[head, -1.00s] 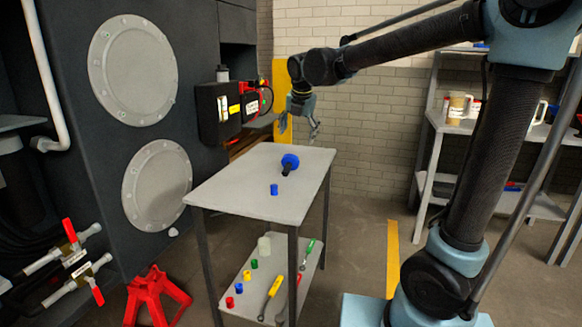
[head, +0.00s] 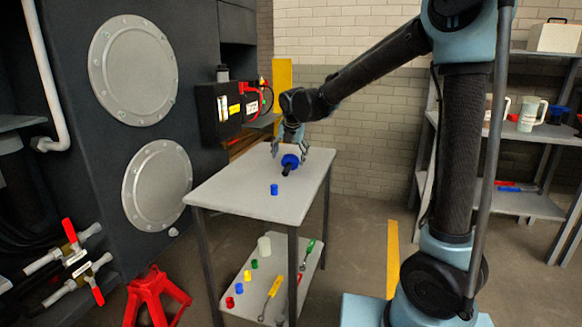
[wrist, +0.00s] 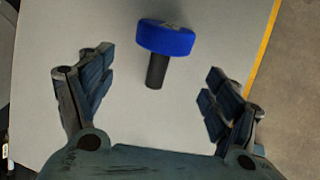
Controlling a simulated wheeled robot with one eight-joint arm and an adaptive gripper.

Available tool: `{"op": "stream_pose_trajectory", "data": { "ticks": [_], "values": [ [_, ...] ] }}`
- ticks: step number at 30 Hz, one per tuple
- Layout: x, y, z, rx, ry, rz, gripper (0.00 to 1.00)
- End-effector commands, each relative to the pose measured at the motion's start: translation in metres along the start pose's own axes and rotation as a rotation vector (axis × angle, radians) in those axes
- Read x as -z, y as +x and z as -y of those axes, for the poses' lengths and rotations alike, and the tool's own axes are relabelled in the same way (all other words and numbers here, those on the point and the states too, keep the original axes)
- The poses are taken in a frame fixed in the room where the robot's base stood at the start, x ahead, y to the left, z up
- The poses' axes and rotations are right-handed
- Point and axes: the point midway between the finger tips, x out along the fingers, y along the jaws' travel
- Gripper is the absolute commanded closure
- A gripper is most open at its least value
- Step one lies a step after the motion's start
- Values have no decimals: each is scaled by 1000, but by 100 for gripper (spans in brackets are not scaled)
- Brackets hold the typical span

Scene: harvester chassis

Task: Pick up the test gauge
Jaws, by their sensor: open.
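The test gauge (head: 290,161), a blue round head with a short black stem, lies on the top of the grey cart (head: 245,205). In the wrist view the gauge (wrist: 166,38) lies ahead of my gripper, its stem (wrist: 157,71) pointing back toward the palm. My gripper (wrist: 155,88) is open and empty, with one finger on each side of the stem's line and clear gaps to both. In the head view my gripper (head: 290,150) is over the gauge and partly overlaps it. I cannot tell its exact height above the cart top.
A small blue cap (head: 274,189) stands on the cart top near the gauge. The lower shelf holds several coloured caps, a white cylinder (head: 264,245) and tools. A dark panel with round covers (head: 157,187) is at the left. Shelving (head: 520,203) stands at the right.

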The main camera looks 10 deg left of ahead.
Motion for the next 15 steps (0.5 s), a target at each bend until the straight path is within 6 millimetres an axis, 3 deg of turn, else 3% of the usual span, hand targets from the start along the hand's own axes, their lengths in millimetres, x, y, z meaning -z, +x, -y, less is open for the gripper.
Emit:
{"op": "stream_pose_trajectory", "data": {
  "ticks": [5,15],
  "values": [
    [1,10,0,0,0,0,18],
    [3,49,1,0,0,0,18]
  ]
}}
